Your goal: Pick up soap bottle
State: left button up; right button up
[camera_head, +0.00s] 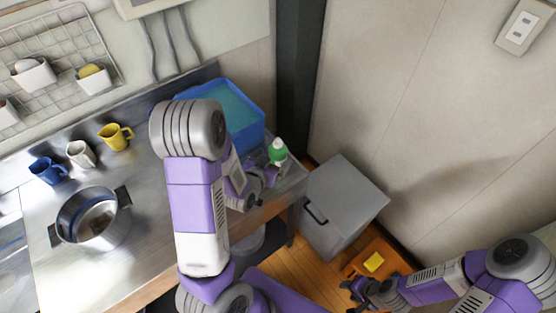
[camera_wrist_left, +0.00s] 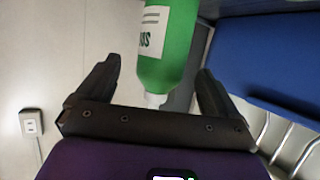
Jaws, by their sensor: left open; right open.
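The soap bottle (camera_head: 278,152) is green with a white cap and a white label, and stands at the right end of the metal counter, beside the blue bin. My left gripper (camera_head: 268,178) is next to it, on the near side. In the left wrist view the bottle (camera_wrist_left: 170,55) appears in the gap between the open fingers of my left gripper (camera_wrist_left: 157,70), its cap toward the palm. Contact with the fingers is not visible. My right gripper (camera_head: 362,291) is low at the lower right, open and away from the bottle.
The blue bin (camera_head: 255,139) is close to the bottle. A metal pot (camera_head: 72,222) and blue, white and yellow mugs (camera_head: 115,136) stand on the left of the counter. A grey box (camera_head: 345,190) and an orange container (camera_head: 398,262) with a yellow item are below right.

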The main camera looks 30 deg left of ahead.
pick_arm(q)
jog(key=shift+w+a+f+b, duration=0.1)
jog(key=shift+w+f+b, duration=0.45)
jog(key=shift+b, duration=0.4)
jog(key=x, duration=0.3)
jog(key=shift+w, duration=0.3)
jog(key=shift+r, duration=0.1)
jog(key=c, duration=1.3)
